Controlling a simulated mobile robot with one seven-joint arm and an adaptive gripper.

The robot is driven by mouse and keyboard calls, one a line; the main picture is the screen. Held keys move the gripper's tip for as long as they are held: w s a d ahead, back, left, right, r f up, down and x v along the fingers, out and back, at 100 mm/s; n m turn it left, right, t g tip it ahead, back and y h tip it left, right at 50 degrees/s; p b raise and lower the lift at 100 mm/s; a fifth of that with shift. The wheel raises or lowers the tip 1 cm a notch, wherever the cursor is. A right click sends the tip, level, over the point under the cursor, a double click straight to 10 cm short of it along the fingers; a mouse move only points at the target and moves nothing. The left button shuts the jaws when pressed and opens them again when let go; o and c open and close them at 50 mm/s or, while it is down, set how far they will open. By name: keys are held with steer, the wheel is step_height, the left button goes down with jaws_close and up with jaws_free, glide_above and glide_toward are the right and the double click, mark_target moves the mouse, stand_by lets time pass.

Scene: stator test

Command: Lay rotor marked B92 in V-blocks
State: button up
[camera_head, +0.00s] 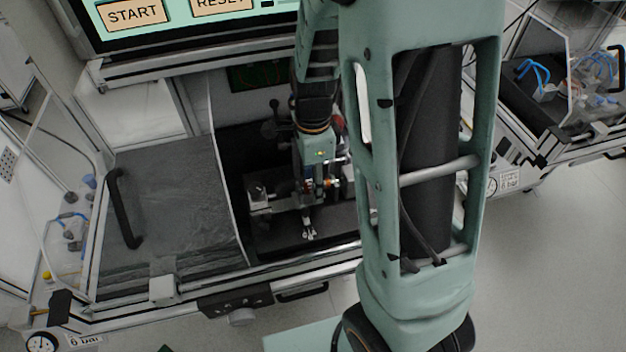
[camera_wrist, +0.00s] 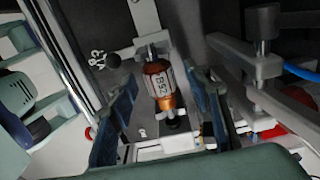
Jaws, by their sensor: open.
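The rotor (camera_wrist: 160,80), with a copper winding and a pale label that seems to read B92, lies lengthwise in the middle of the wrist view. Its upper shaft end meets a pale metal support (camera_wrist: 150,46). Its dark lower end is over another pale support (camera_wrist: 176,142). I take these supports to be the V-blocks, but their notches are hidden. My gripper (camera_wrist: 163,98) is open, one blue-grey finger on each side of the rotor with a gap to it.
A black ball-ended lever (camera_wrist: 108,62) stands left of the rotor, and a grey clamp arm (camera_wrist: 245,58) stands right. The bay's clear cover (camera_head: 170,205) with a black handle is on the left. A screen (camera_head: 165,15) with START and RESET is above. Another station (camera_head: 565,80) stands right.

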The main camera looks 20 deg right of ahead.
steer(key=shift+r, duration=3.8)
